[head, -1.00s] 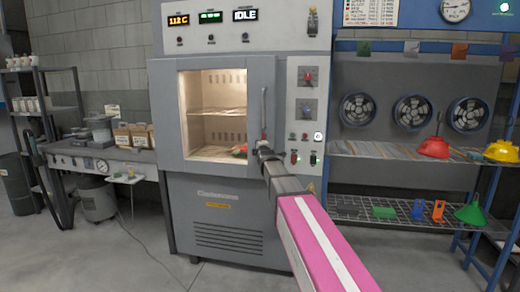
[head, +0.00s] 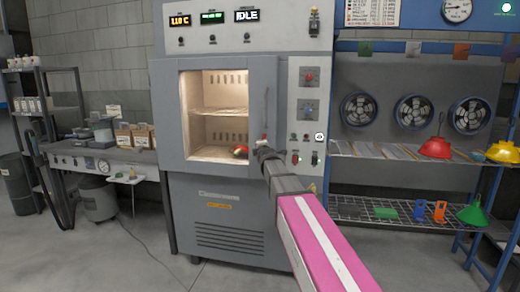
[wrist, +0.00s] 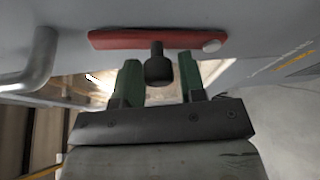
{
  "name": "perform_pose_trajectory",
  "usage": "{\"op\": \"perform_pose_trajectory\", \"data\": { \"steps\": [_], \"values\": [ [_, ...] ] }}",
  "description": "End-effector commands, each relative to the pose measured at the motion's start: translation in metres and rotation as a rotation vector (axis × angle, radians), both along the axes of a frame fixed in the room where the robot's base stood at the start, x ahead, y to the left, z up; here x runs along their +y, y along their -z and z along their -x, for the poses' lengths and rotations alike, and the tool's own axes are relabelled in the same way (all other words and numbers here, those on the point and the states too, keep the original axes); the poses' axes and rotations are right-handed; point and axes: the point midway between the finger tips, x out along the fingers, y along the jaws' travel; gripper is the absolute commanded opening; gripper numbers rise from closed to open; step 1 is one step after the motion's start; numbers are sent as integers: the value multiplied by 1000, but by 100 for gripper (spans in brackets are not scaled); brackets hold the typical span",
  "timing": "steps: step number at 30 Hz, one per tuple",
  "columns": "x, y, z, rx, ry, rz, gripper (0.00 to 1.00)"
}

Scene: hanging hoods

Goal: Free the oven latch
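The oven (head: 225,215) is a tall grey cabinet with a lit chamber behind its door window (head: 215,115). In the wrist view, a red latch bar (wrist: 115,40) with a dark round knob (wrist: 159,68) and a pale stud at its right end is on the grey door face. My gripper (wrist: 162,88) is open, with a green-lined finger on each side of the knob. Small gaps show between knob and fingers. In the head view, my pink-and-grey arm reaches the door's lower right and hides most of the latch area. A small red piece (head: 240,150) shows left of my arm's end.
A vertical door handle (head: 265,105) is just above my arm's end, and its bent end (wrist: 30,70) shows left in the wrist view. A switch panel (head: 307,110) is right of the door. Fans (head: 415,112) and shelves stand at right, a workbench (head: 105,160) at left.

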Motion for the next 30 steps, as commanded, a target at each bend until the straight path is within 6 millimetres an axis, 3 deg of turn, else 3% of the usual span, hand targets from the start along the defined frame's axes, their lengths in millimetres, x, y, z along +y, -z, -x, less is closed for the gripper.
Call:
{"op": "perform_pose_trajectory", "data": {
  "steps": [8, 24, 30],
  "values": [
    [-1, 0, 10, -1, 0, -1, 37],
    [-7, -4, 99, -1, 0, 0, 37],
    [-8, -4, 109, 0, 0, 0, 37]
  ]
}}
